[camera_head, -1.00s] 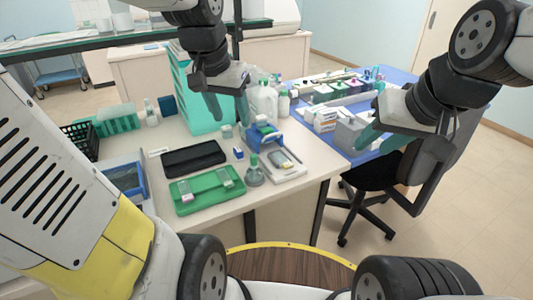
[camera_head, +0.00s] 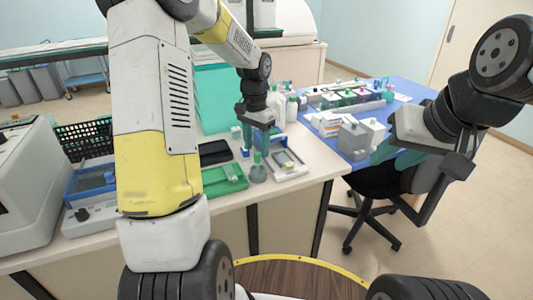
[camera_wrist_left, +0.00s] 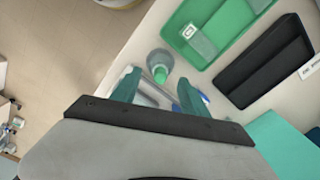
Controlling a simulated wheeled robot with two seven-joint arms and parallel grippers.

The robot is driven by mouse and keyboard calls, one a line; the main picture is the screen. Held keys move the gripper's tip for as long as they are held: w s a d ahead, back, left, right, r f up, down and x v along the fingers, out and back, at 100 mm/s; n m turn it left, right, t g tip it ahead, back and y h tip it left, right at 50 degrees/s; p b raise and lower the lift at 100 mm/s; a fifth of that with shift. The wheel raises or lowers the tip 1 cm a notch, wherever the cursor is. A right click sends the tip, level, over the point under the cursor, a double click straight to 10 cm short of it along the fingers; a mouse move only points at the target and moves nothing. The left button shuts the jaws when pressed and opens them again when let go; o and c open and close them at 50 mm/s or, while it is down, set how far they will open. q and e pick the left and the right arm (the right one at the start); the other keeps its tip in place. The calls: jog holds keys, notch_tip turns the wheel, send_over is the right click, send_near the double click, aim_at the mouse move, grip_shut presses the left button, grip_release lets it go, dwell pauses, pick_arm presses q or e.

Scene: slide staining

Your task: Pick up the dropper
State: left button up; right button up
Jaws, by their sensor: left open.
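A small flask (camera_head: 257,174) with a green-topped dropper (camera_head: 257,158) in it stands on the white bench, to the right of a green tray. In the left wrist view the flask (camera_wrist_left: 160,60) and the dropper's green bulb (camera_wrist_left: 160,74) lie just past the gap between my fingertips. My left gripper (camera_head: 258,142) is open, points down and is above and behind the flask in the head view; its two teal fingers (camera_wrist_left: 158,82) are apart and empty. My right gripper (camera_head: 393,154) hangs off to the right, over the chair, with teal fingers apart and nothing seen between them.
The green tray (camera_head: 222,180), a black tray (camera_head: 215,153) and a white tray (camera_head: 290,166) lie close to the flask. Bottles (camera_head: 277,105) stand behind my left gripper. Grey boxes (camera_head: 355,140) sit on the blue mat to the right. A chair (camera_head: 372,183) stands below.

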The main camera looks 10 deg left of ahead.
aim_at(257, 153)
pick_arm(q)
notch_tip(257, 153, down, 4)
jog(key=shift+w+f, duration=0.15)
grip_shut()
dwell(0.3)
